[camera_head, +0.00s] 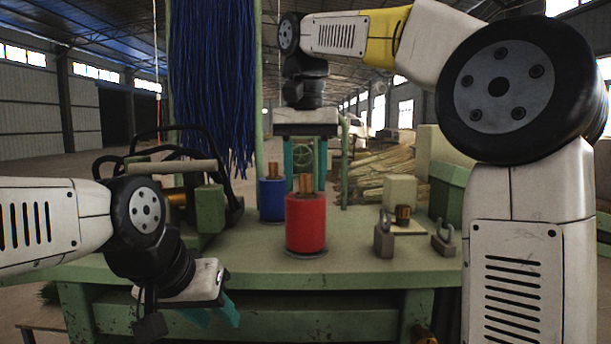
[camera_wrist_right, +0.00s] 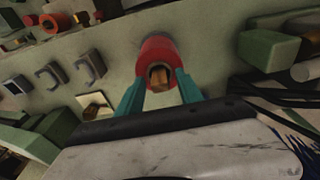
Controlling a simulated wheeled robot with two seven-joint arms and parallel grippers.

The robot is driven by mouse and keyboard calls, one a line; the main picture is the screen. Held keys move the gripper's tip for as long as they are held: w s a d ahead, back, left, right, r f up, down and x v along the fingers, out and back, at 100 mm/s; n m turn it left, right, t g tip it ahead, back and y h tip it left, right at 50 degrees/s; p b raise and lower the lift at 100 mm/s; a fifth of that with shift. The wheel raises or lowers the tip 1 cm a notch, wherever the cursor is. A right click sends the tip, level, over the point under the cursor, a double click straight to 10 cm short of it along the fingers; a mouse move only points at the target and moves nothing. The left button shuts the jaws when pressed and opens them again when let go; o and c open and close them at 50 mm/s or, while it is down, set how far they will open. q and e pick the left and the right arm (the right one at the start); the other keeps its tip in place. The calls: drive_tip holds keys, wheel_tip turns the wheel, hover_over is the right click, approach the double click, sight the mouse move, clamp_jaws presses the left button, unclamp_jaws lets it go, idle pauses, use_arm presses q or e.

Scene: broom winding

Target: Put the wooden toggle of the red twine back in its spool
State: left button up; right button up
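The red twine spool (camera_head: 305,222) stands upright on the green bench, with a wooden piece (camera_head: 305,183) sticking up from its top. In the right wrist view the red spool (camera_wrist_right: 156,50) shows end-on, with the wooden piece (camera_wrist_right: 159,76) at its centre. My right gripper (camera_head: 305,165) points down above and just behind the spool. Its teal fingers are apart, one on each side of the spool top in the right wrist view (camera_wrist_right: 160,88). I cannot tell whether they touch it. My left gripper (camera_head: 213,312) is low at the bench's front edge, fingers apart and empty.
A blue spool (camera_head: 271,200) stands just behind and left of the red one. Blue strands (camera_head: 212,80) hang behind. To the right are metal brackets (camera_head: 384,236) and a brass-coloured piece (camera_head: 403,214) on a small plate. Machinery (camera_head: 210,207) stands left. The front-centre bench (camera_head: 350,270) is clear.

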wheel_tip(320, 180, up, 8)
drive_tip(key=shift+s+f, duration=0.15)
drive_tip(key=shift+s, duration=0.3)
idle(0.3)
